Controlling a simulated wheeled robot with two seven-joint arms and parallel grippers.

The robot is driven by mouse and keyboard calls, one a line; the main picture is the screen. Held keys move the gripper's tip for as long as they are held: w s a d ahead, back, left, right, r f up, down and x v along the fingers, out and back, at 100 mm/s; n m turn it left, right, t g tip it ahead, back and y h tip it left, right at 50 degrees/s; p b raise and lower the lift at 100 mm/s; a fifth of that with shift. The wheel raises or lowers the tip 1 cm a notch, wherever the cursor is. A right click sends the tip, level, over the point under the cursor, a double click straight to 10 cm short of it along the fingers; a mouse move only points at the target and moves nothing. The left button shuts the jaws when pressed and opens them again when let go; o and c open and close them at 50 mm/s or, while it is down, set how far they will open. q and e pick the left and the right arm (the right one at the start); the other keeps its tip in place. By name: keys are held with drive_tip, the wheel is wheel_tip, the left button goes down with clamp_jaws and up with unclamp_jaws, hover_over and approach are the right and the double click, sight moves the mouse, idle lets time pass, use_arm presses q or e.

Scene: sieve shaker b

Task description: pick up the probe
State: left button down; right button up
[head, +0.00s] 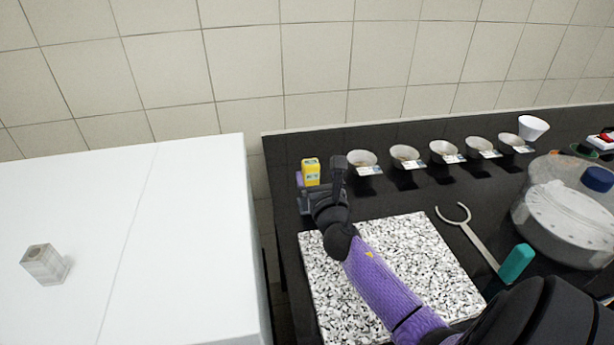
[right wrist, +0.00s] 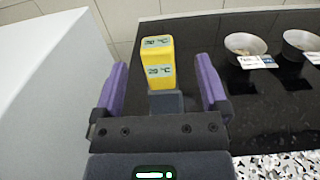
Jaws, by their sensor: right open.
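A yellow block-shaped device (head: 310,167) with pale printed labels stands upright near the back left corner of the black counter; I take it to be the probe, though no probe tip shows. It also shows in the right wrist view (right wrist: 158,58), with a dark grey part below it. My right gripper (head: 320,174) is open at the device. In the right wrist view its purple fingers (right wrist: 160,82) stand on either side of the device with gaps. Whether the device is fully between the fingertips or slightly beyond them is hard to tell. My left gripper is not in view.
A speckled slab (head: 425,262) lies under my right arm. Several small bowls (head: 362,160) with tags line the back. A forked tool with a teal handle (head: 516,263) and a round clear-lidded vessel (head: 568,215) are at right. A white table (head: 190,225) holds a small clear block (head: 45,264).

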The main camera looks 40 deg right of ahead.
sight(309, 161)
drive_tip(key=x, duration=0.2)
drive_tip(key=b+x, duration=0.1)
drive_tip(key=x, duration=0.1)
drive_tip(key=b+x, duration=0.1)
drive_tip(key=x, duration=0.2)
drive_tip(key=shift+a+f, duration=0.2)
drive_tip(key=shift+f, duration=0.15)
drive_tip(key=shift+w+r, duration=0.1)
drive_tip(key=shift+w, duration=0.05)
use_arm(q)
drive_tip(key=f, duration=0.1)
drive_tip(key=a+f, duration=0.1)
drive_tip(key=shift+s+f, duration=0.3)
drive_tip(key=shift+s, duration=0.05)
use_arm(e)
drive_tip(key=shift+c, duration=0.3)
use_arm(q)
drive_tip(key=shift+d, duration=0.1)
use_arm(e)
clamp_jaws()
